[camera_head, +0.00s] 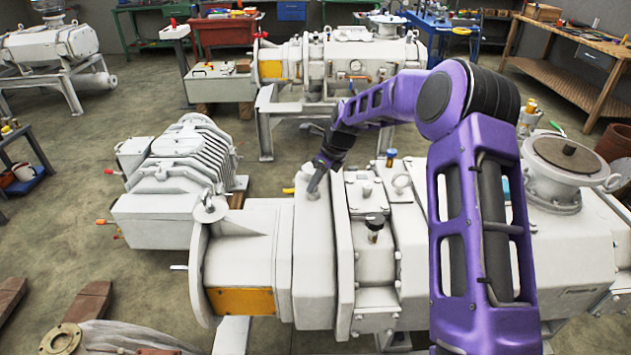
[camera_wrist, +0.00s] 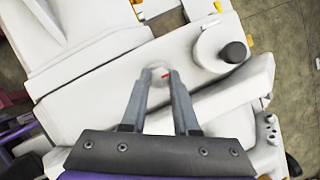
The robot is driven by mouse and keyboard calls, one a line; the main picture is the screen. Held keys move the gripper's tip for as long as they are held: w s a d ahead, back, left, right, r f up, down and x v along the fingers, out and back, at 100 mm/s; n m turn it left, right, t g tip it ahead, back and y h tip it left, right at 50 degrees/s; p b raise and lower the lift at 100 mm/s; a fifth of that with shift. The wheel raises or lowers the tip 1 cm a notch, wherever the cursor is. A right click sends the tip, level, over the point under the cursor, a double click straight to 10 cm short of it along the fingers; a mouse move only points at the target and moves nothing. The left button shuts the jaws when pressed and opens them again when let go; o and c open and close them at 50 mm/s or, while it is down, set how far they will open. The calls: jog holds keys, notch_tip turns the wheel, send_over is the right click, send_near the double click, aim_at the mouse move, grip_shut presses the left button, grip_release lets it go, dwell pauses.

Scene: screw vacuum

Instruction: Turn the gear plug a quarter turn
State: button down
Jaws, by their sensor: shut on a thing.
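My gripper (camera_head: 314,186) reaches down onto the top of the white gear housing (camera_head: 313,235) of the screw vacuum pump in the head view. In the wrist view its two grey fingers (camera_wrist: 159,77) are shut on the gear plug (camera_wrist: 157,69), a small pale round piece with a red mark beside the right fingertip. The plug sits in the white housing top. In the head view the plug is hidden by my fingers, and its turn angle cannot be told.
A black-topped fitting (camera_head: 375,223) stands on the pump right of my gripper. A finned white machine (camera_head: 180,165) stands to the left, with open floor beyond.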

jog(key=shift+n, duration=0.3)
jog(key=n+g+p, duration=0.1)
jog(key=n+p, duration=0.2)
jog(key=n, duration=0.1)
jog(key=shift+g+y, duration=0.4)
jog(key=n+g+p, duration=0.1)
jog(key=n, duration=0.2)
jog(key=shift+f, duration=0.1)
jog(key=shift+s+f+n+g, duration=0.2)
jog(key=shift+n+g, duration=0.3)
jog(key=shift+n, duration=0.6)
jog(key=c, duration=0.6)
grip_release()
jog(key=shift+r, duration=0.1)
jog(key=shift+w, duration=0.15)
jog(key=shift+r, duration=0.15)
